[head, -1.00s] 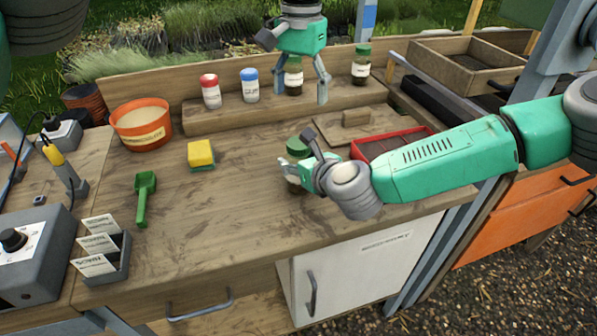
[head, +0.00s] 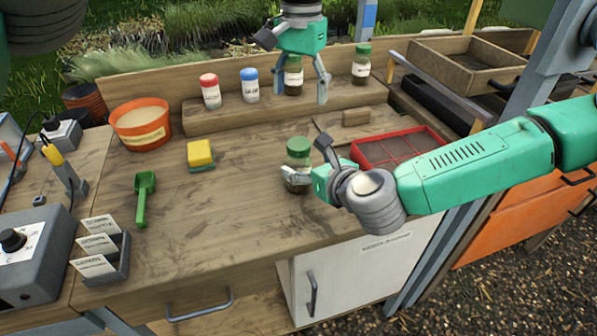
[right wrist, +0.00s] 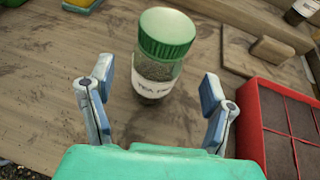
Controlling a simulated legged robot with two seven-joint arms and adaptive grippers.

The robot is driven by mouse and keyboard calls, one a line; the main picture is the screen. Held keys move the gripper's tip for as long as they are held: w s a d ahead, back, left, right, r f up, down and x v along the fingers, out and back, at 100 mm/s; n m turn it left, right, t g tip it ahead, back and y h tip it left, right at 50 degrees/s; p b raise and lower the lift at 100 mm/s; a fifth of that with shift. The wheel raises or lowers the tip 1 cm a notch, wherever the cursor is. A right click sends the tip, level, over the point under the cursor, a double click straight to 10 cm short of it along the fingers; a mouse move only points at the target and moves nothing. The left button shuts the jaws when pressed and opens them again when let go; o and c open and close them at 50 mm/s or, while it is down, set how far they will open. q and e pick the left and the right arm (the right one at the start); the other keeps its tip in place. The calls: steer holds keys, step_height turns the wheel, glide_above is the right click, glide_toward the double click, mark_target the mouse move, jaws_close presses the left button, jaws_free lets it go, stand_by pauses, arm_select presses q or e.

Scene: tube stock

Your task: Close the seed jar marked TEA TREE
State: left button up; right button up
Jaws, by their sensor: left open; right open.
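The TEA TREE jar (head: 298,181) is clear glass with dark contents and a green lid (head: 298,146), standing upright on the bench. In the right wrist view the jar (right wrist: 155,82) has a white label, partly readable as "TEA", and the green lid (right wrist: 167,32) sits on its top, looking level. My right gripper (head: 307,160) is open beside the jar, its fingers spread with the jar beyond and between them. My left gripper (head: 300,92) is open in front of a jar on the back shelf, partly hiding it; I cannot tell if they touch.
The shelf (head: 225,118) bears a red-lidded jar (head: 211,92), a blue-lidded jar (head: 250,87) and another green-lidded jar (head: 361,66). A red tray (head: 437,146) lies right of the TEA TREE jar. A yellow sponge (head: 200,153) and green scoop (head: 144,197) lie left, with clear bench between.

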steer(key=v, duration=0.7)
steer(key=shift+f, duration=0.15)
